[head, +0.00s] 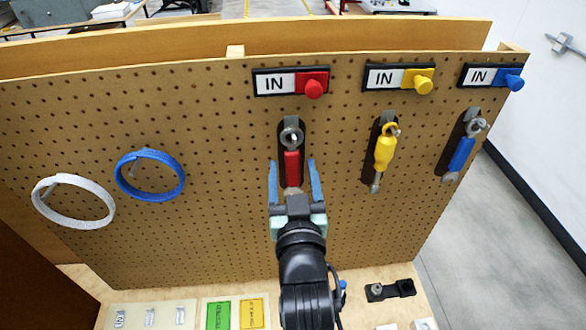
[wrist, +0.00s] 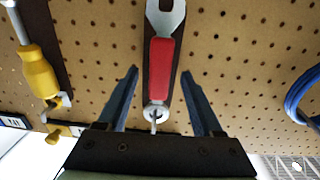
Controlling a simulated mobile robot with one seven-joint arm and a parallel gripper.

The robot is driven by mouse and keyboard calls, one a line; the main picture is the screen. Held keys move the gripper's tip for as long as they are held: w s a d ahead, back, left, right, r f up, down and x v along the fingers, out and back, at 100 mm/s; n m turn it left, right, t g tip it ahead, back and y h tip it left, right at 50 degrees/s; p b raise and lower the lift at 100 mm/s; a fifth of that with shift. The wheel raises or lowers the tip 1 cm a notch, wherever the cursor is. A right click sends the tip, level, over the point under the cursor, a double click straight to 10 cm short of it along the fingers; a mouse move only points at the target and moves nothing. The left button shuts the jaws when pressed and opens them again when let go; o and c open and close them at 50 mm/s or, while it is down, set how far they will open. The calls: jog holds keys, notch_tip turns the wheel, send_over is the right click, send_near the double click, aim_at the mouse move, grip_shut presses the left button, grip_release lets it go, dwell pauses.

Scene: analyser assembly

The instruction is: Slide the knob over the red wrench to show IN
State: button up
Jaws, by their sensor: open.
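The red wrench (head: 292,165) hangs upright on a dark backing on the pegboard. Above it is a label plate (head: 273,82) showing IN, with the red knob (head: 314,88) at its right end. My gripper (head: 294,168) is open and empty, below the plate and in front of the wrench. Its blue-grey fingers appear either side of the red handle; contact cannot be told. In the wrist view, the red wrench (wrist: 162,65) shows between the spread fingers of my gripper (wrist: 158,75). The red knob is not seen there.
A yellow-handled tool (head: 385,150) and blue wrench (head: 462,152) hang to the right, under plates reading IN with a yellow knob (head: 424,86) and blue knob (head: 514,82). White (head: 72,220) and blue (head: 181,176) rings hang left. Green and yellow cards lie below.

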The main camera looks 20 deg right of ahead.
grip_shut()
dwell(0.8)
grip_release()
jog(key=shift+s, duration=0.1)
dwell(0.5)
jog(key=v, duration=0.9)
dwell(1.4)
dwell(0.4)
